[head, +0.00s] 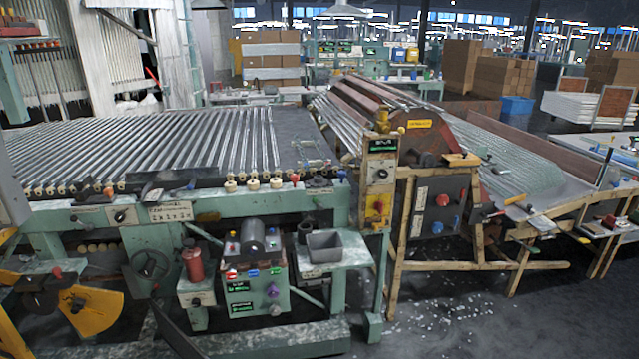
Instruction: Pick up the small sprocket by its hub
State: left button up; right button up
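I cannot pick out a small sprocket or its hub for certain in the head view. A small dark part (305,230) stands beside the grey bin on the little green shelf, but its shape is too small to tell. Other small dark parts (319,182) lie on the front ledge of the tubing machine, also too small to identify. Neither of my grippers can be made out in this view.
A green machine with rows of glass tubes (150,145) fills the left. In front stand a grey bin (324,246), a control box (255,280), a red bottle (193,264) and a yellow guard (95,308). A wooden-framed conveyor (480,265) is right. Glass bits litter the floor (440,325).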

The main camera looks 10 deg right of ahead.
aim_at(318, 181)
jog(key=i+l+u, duration=0.2)
jog(key=i+l, duration=0.15)
jog(key=i+l+u, duration=0.45)
jog(key=l, duration=0.45)
jog(key=i+j, duration=0.05)
jog(key=i, duration=0.05)
